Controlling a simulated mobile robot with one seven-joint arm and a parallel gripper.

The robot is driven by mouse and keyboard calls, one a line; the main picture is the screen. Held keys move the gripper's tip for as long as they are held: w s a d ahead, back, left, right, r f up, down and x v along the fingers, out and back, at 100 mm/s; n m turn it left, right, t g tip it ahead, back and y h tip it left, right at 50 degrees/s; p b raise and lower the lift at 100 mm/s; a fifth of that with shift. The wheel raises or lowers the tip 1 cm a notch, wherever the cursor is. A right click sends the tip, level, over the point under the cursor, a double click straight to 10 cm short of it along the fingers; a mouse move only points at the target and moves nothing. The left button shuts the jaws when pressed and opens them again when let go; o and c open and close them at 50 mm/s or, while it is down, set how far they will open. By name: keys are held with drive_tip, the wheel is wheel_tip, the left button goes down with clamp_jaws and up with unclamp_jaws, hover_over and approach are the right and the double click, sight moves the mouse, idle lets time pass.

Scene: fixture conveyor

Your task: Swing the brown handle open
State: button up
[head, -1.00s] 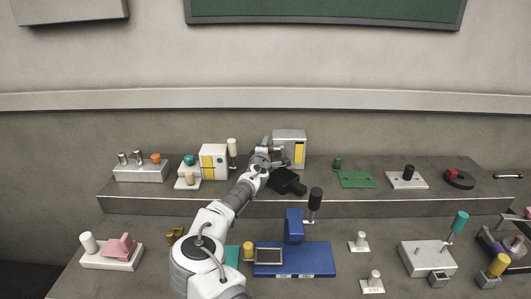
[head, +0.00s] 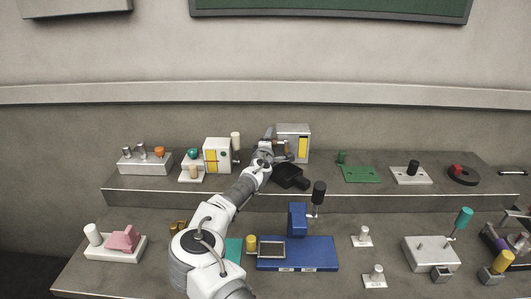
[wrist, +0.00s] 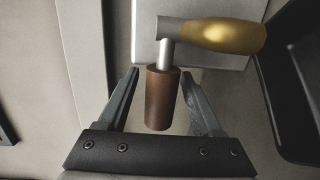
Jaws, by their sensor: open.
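The brown handle (wrist: 162,98) is a cylinder on a grey metal pin in the wrist view. The pin joins a dark grey arm with a brass-coloured, rounded end (wrist: 232,36). My gripper (wrist: 160,73) is open, with one finger on each side of the brown handle. A gap shows between the handle and the left finger; the right finger is closer, and I cannot tell if it touches. In the head view my gripper (head: 271,147) is at a silver box with a yellow panel (head: 293,140) on the raised shelf. My gripper mostly hides the handle there.
A black tray-like part (head: 290,177) lies just right of my gripper. A white box with yellow panels (head: 217,155) stands to its left. A blue fixture with a black-knobbed lever (head: 297,220) stands on the lower level. The shelf between the black part and the green plate (head: 361,174) is clear.

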drive_tip(key=s+a+r, duration=0.1)
drive_tip(key=s+a, duration=0.1)
drive_tip(key=s, duration=1.4)
drive_tip(key=shift+s+r+b, duration=0.25)
drive_tip(key=shift+r+b, duration=0.05)
drive_tip(key=shift+b, duration=0.1)
